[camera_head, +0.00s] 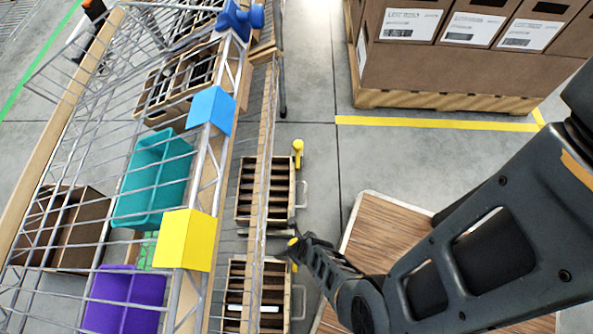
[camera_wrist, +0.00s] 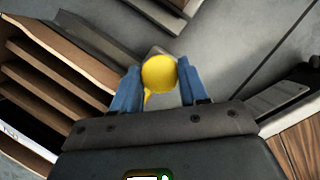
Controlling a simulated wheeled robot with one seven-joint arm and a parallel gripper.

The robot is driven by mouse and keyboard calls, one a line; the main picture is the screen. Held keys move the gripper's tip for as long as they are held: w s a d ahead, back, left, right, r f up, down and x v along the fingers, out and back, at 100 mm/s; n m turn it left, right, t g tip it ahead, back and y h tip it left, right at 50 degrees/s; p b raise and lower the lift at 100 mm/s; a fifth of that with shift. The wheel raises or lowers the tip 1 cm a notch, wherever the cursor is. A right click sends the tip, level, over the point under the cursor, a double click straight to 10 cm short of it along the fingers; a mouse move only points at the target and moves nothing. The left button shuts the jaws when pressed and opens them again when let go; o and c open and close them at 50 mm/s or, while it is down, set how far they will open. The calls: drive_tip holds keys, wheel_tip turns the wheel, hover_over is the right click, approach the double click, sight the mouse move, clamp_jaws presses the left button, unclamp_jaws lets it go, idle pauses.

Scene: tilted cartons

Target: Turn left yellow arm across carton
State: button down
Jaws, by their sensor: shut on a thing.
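A yellow arm with a round knob (camera_wrist: 159,72) sits between the two blue fingers of my gripper (camera_wrist: 157,84) in the wrist view. The fingers are shut on it, one on each side of the knob. In the head view my gripper (camera_head: 300,246) is at the upper right corner of the nearer slatted carton (camera_head: 236,294), and only a bit of the held yellow knob (camera_head: 293,242) shows. A second yellow arm (camera_head: 298,150) stands up at the corner of the farther slatted carton (camera_head: 245,190), apart from my gripper.
A wire rack (camera_head: 100,125) with yellow and blue blocks and teal (camera_head: 150,175) and purple (camera_head: 122,300) bins stands at the left. A wood-topped platform (camera_head: 385,235) lies under my arm. Stacked brown boxes (camera_head: 440,70) stand on a pallet behind. Floor between is clear.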

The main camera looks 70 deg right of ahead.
drive_tip(key=c, duration=0.6)
unclamp_jaws()
drive_tip(key=p+v, duration=0.4)
drive_tip(key=v, duration=0.3)
drive_tip(key=shift+s+r+p, duration=0.15)
drive_tip(key=shift+r+p, duration=0.15)
drive_tip(key=shift+r, duration=0.1)
drive_tip(key=shift+s, duration=0.1)
